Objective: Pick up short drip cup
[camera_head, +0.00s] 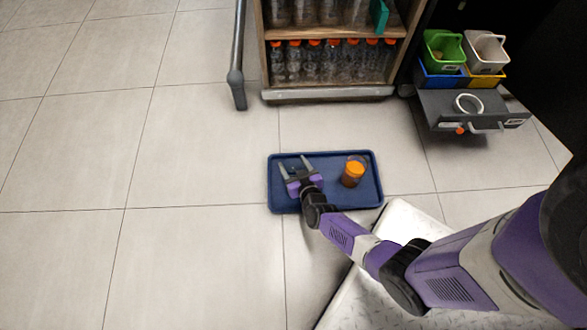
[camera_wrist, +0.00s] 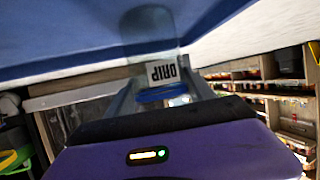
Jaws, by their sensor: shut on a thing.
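A clear drip cup (camera_wrist: 163,72) with a white "DRIP" label and a blue band shows in the wrist view between my two fingers, touching the blue tray side of the picture. My gripper (camera_head: 294,166) is shut on it, over the left part of the blue tray (camera_head: 330,205) in the head view. The cup is see-through and hard to make out in the head view. I cannot tell whether it still rests on the tray.
A cup with orange content (camera_head: 352,174) stands on the tray's right side. A shelf of bottles (camera_head: 325,62) with orange caps is behind. Coloured bins (camera_head: 442,50) and a grey unit (camera_head: 445,108) stand at back right. The tiled floor at left is clear.

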